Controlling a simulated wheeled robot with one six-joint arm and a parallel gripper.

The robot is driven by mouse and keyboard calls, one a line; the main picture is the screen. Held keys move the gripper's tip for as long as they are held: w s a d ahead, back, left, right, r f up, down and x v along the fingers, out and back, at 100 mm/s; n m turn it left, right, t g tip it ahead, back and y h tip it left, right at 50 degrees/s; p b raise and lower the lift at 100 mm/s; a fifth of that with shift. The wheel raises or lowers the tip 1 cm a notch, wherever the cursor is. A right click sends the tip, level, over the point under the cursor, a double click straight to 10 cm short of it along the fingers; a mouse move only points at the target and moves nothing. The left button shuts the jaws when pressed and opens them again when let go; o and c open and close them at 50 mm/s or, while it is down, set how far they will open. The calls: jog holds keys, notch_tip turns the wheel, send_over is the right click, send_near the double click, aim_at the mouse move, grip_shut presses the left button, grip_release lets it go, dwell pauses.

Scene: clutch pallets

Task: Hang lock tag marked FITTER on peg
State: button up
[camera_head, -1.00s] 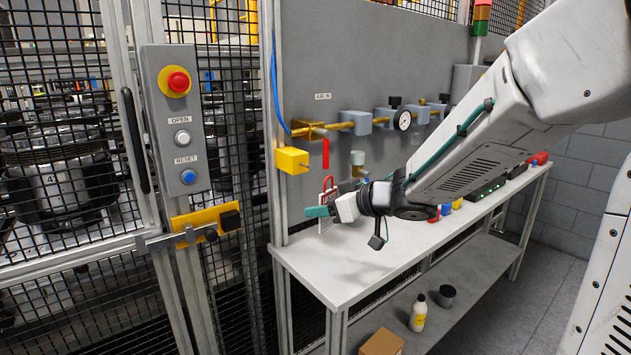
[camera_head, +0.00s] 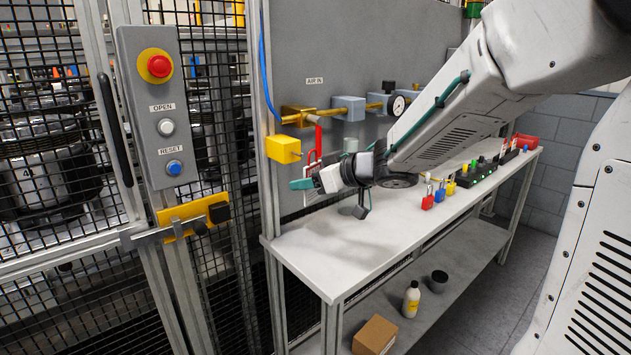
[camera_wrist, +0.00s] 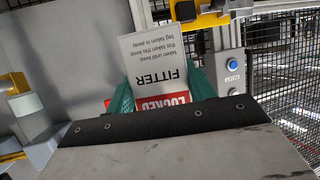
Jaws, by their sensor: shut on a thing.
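The FITTER lock tag (camera_wrist: 160,68) is white with black print and a red LOCKED band, upside down in the wrist view. My gripper (camera_wrist: 162,82) is shut on it, with teal fingers at both sides. In the head view my gripper (camera_head: 301,184) holds the tag (camera_head: 318,180) above the bench, near the grey panel. A red loop (camera_head: 311,157) shows above the tag. A yellow block (camera_head: 283,149) with a small knob or stub on its front is on the panel, just above and left of my gripper. I cannot tell for sure which part is the peg.
A red valve lever (camera_head: 318,134) hangs close above the tag, below the brass air line. The white bench (camera_head: 335,255) has clear room at its near end. Padlocks (camera_head: 427,200) stand farther back. A control box (camera_head: 163,110) is on the fence at left.

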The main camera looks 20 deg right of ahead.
jog(key=w+a+f, duration=0.1)
jog(key=w+a, duration=0.1)
jog(key=w, duration=0.3)
jog(key=shift+w+f, duration=0.15)
jog(key=shift+w, duration=0.2)
dwell(0.3)
dwell(0.6)
jog(key=o, duration=1)
jog(key=shift+o, duration=0.2)
